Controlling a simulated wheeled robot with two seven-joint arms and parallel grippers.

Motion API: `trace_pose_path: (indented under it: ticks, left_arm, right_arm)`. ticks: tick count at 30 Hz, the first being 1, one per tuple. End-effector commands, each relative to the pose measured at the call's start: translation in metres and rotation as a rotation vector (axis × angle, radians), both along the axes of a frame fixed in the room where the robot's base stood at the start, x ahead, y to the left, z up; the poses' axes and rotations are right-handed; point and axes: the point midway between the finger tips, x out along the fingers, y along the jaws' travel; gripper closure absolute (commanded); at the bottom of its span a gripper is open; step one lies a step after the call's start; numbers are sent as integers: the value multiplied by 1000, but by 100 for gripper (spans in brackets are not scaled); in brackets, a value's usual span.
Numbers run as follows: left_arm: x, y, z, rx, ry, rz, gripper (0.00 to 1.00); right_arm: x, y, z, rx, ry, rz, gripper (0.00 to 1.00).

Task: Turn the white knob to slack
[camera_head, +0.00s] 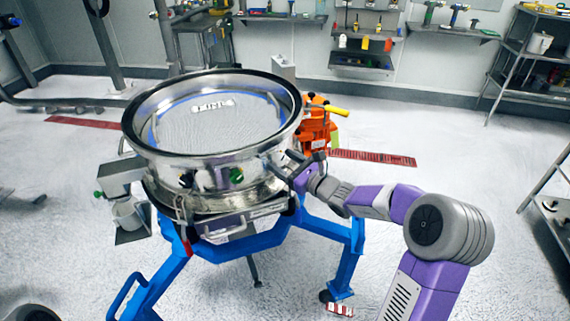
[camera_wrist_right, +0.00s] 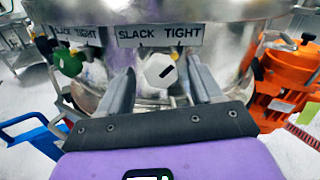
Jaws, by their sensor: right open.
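The white knob (camera_wrist_right: 160,70) is on the sifter's steel side, under a plate (camera_wrist_right: 160,35) reading SLACK on the left and TIGHT on the right. Its black mark slants up toward the TIGHT side. My right gripper (camera_wrist_right: 161,86) is open, with one finger to each side of the knob; I cannot tell if either touches it. In the head view my right gripper (camera_head: 284,165) is at the sifter's right side, and the white knob is hidden there. The round steel sifter (camera_head: 213,162) stands on a blue frame. My left gripper is out of view.
A green knob (camera_head: 236,175) sits left of the white knob, under another SLACK TIGHT plate (camera_wrist_right: 76,34). An orange machine (camera_head: 318,125) stands close behind on the right. Blue frame legs (camera_head: 345,265) are below. Open floor lies to the right.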

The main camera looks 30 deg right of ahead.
Motion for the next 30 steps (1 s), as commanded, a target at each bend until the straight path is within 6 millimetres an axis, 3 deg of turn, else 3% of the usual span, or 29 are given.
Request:
trace_pose_path:
  ticks: [5, 16, 30]
  left_arm:
    - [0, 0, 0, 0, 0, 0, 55]
    - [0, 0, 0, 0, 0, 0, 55]
    - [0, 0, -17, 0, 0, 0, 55]
  right_arm:
    - [0, 0, 0, -1, 0, 0, 35]
    - [0, 0, 0, -1, 0, 1, 91]
    - [0, 1, -2, -121, -44, 2, 91]
